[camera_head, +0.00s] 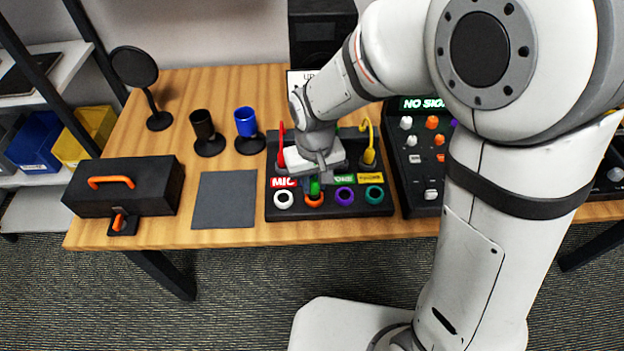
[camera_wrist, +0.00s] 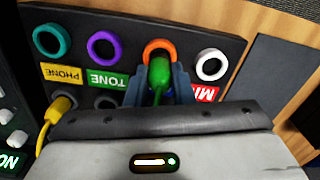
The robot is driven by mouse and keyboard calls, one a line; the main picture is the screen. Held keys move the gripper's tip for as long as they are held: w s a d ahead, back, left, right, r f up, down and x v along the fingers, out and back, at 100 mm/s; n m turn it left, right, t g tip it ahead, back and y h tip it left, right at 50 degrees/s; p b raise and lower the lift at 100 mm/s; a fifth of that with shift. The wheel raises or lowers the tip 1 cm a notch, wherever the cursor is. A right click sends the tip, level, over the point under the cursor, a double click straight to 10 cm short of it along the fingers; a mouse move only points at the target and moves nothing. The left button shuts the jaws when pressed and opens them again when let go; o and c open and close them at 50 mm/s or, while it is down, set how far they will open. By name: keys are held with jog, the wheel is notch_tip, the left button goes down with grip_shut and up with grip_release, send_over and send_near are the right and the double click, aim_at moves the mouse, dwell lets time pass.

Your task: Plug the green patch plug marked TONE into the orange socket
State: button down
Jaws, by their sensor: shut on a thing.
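The green plug (camera_wrist: 159,73) is held between the fingers of my gripper (camera_wrist: 162,88), and its tip is at the orange socket (camera_wrist: 160,46). In the wrist view the plug's front end overlaps the socket ring; how deep it sits I cannot tell. In the head view my gripper (camera_head: 315,178) is over the patch panel (camera_head: 275,211), with the green plug (camera_head: 314,187) just above the orange socket (camera_head: 313,200). The green TONE label (camera_wrist: 107,80) shows on the panel, partly covered by my gripper in the head view.
White (camera_head: 283,199), purple (camera_head: 345,196) and teal (camera_head: 374,194) sockets flank the orange one. A yellow plug (camera_head: 369,157) and a red plug (camera_head: 282,150) stand behind. A mixer (camera_head: 417,160) is at right; a grey mat (camera_head: 224,200) and black toolbox (camera_head: 125,187) are at left.

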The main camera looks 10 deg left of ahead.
jog(key=shift+f+b, duration=0.55)
jog(key=shift+f, duration=0.25)
dwell(0.6)
jog(key=c, duration=1.2)
grip_release()
jog(key=shift+o, duration=0.5)
jog(key=o, duration=0.4)
jog(key=shift+r+p, duration=2.75)
jog(key=shift+r, duration=0.8)
